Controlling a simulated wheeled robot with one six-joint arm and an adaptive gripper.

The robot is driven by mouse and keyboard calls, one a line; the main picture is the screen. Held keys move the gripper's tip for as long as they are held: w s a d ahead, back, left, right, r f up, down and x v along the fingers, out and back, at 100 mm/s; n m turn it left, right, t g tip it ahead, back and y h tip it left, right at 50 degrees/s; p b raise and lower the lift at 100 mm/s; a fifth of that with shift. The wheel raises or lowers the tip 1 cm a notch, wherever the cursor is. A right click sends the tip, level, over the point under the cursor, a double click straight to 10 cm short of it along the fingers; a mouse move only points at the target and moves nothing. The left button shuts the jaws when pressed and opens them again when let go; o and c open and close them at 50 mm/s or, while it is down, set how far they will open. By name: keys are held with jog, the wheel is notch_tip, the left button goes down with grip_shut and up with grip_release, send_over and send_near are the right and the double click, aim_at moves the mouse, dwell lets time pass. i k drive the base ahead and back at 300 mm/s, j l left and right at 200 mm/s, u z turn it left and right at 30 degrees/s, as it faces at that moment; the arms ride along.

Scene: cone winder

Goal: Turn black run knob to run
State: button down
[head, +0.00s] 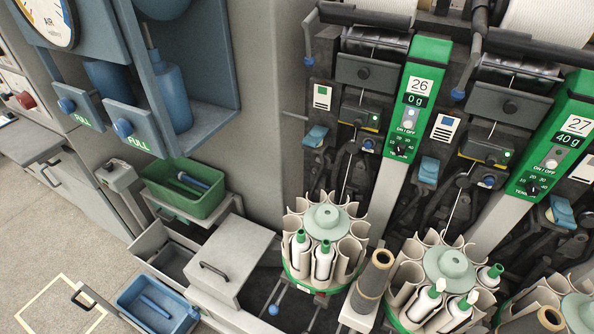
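I see no knob with a readable "run" label in the head view. A small black dial knob (399,150) sits low on the green panel of unit 26 (427,60), below the ON / OFF button (408,122). A similar black dial knob (533,189) sits on the green panel of unit 27 (572,105), beside partly legible lettering that starts "TEN". Unit 26's display reads 0 g and unit 27's reads 40 g. A red knob (25,100) shows on a panel at the far left edge. My gripper is not in view.
Round bobbin magazines (326,240) stand in front of the units. A green bin (184,188), a grey box with a handle (228,262) and a blue tray (158,303) are left of them. A blue cabinet (190,70) stands upper left. Open floor (40,240) lies lower left.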

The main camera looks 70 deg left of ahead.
aim_at(106, 166)
jog(key=u, duration=2.9)
